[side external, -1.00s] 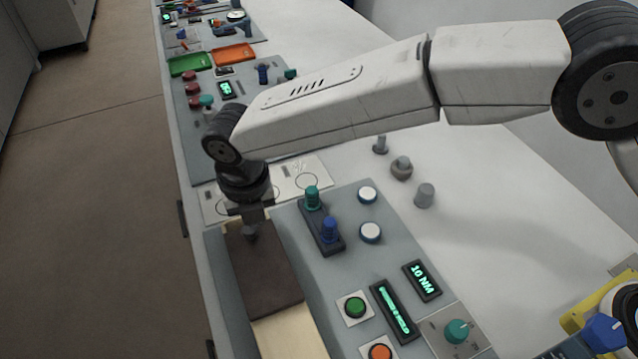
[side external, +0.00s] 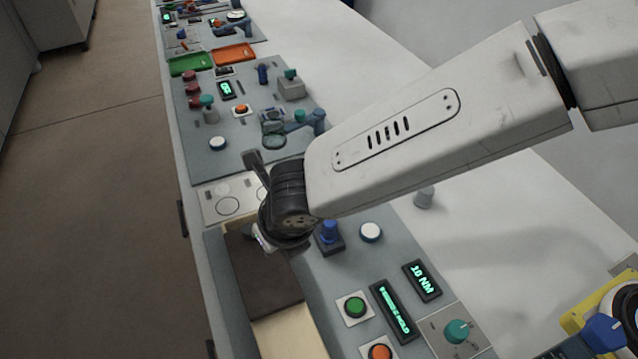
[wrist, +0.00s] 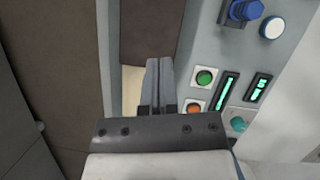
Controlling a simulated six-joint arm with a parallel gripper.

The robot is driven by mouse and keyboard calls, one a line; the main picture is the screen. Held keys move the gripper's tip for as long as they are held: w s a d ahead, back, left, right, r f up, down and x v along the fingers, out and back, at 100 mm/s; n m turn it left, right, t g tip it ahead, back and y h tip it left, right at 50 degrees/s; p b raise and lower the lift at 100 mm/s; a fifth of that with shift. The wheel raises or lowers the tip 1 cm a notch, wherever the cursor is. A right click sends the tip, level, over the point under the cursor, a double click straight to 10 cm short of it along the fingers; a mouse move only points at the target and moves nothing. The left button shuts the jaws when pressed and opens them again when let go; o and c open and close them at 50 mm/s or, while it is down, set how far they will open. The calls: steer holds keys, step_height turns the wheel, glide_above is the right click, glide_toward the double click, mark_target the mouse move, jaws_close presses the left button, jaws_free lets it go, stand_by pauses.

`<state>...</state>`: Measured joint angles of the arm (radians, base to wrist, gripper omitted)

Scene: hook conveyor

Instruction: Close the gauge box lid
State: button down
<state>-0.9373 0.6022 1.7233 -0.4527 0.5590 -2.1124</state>
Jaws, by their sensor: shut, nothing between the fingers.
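A dark brown panel (side external: 268,283) lies flat in a long recess along the left edge of the bench. It looks like the lid, but I cannot tell for sure. Bare pale wood (side external: 290,335) shows at its near end. In the wrist view the panel (wrist: 148,35) lies at the top, with pale wood (wrist: 132,92) below it. My gripper (wrist: 160,64) is shut and empty, its fingers seen over the panel's near end and the recess's right side. In the side view my wrist is tilted above the panel's far end and hides part of it. I cannot tell whether it touches.
Right of the recess stands a grey control panel with a green button (side external: 355,307), an orange button (side external: 380,352), lit displays (side external: 422,280) and a blue knob (side external: 329,232). A white plate with circles (side external: 226,206) lies beyond the recess. The bench's right side is mostly clear.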

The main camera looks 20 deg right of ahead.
glide_toward(256, 245)
steer(key=f, duration=0.1)
steer(key=s+f, duration=0.1)
steer(key=f, duration=0.3)
steer(key=shift+s+d+f, duration=0.2)
steer(key=shift+s+d, duration=0.05)
steer(key=shift+s, duration=0.15)
steer(key=shift+w+a, duration=0.25)
steer(key=shift+w, duration=0.65)
steer(key=shift+w+a, duration=0.15)
steer(key=shift+w, duration=0.4)
steer(key=shift+w+a, duration=0.15)
steer(key=shift+w, duration=0.4)
steer(key=shift+w, duration=2.5)
steer(key=shift+r, duration=0.1)
steer(key=shift+d, duration=0.1)
